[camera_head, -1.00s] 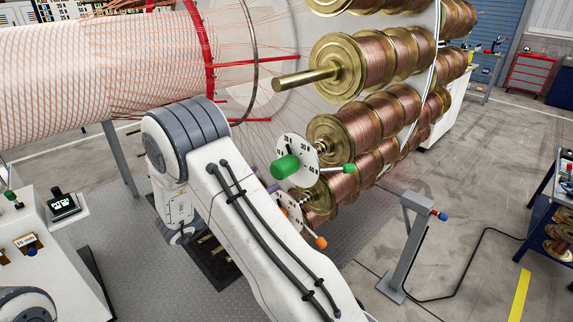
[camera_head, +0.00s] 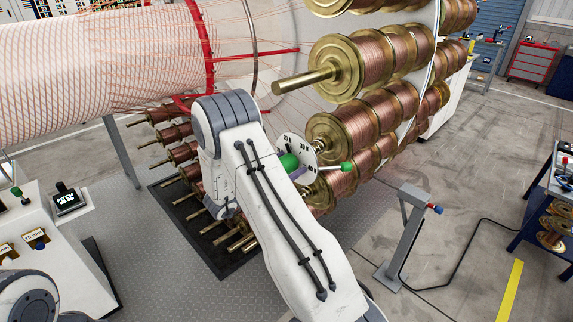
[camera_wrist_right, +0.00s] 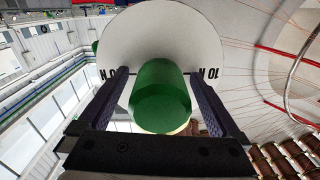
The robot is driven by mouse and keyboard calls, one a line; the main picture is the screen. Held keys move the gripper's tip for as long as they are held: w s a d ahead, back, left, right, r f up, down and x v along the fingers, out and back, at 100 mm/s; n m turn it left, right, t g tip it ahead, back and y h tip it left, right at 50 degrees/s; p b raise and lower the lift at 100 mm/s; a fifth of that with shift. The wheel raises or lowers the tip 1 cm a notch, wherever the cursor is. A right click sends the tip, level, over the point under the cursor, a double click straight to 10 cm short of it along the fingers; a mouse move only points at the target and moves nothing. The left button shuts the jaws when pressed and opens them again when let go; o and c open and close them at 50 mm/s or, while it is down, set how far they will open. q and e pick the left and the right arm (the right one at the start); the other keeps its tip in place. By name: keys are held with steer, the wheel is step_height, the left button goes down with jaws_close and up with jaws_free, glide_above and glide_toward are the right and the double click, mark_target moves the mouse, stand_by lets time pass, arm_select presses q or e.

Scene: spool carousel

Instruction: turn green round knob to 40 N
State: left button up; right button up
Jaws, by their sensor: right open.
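The green round knob (camera_head: 289,162) sits at the centre of a white dial disc (camera_head: 297,145) at the front of a copper spool. My right arm covers part of the disc, and its full scale and setting cannot be read. In the right wrist view the knob (camera_wrist_right: 160,98) stands between the two dark fingers of my right gripper (camera_wrist_right: 162,88), with the white disc (camera_wrist_right: 150,40) behind. The fingers are open, with a gap showing on each side. A mark reading "10 N" shows beside the right finger. My left gripper is out of view.
A green-tipped lever (camera_head: 346,166) sticks out right of the dial. Brass-flanged copper spools (camera_head: 362,70) crowd above and behind it. A grey post (camera_head: 405,235) with a cable stands on the floor to the right. A control console (camera_head: 50,245) is at the left.

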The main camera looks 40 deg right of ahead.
steer(key=c, duration=1.4)
steer(key=shift+o, duration=0.2)
steer(key=shift+f+m+b, duration=0.2)
steer(key=shift+m+b, duration=0.2)
steer(key=shift+b, duration=0.55)
steer(key=m+b, duration=0.3)
steer(key=b, duration=0.3)
steer(key=m+b, duration=0.4)
steer(key=b, duration=0.1)
steer(key=m+b, duration=0.3)
steer(key=b, duration=0.3)
steer(key=shift+f+b, duration=0.25)
steer(key=shift+b, duration=0.1)
steer(key=m+b, duration=0.3)
steer(key=b, duration=0.3)
steer(key=m+b, duration=0.4)
steer(key=b, duration=0.2)
steer(key=m+b, duration=0.4)
steer(key=b, duration=0.2)
steer(key=shift+r, duration=0.25)
steer(key=shift+r+m+b, duration=0.2)
steer(key=shift+m+b, duration=0.8)
steer(key=shift+b, duration=0.2)
steer(key=shift+r, duration=0.1)
steer(key=o, duration=1.4)
steer(key=shift+c, duration=0.2)
steer(key=shift+a, duration=0.1)
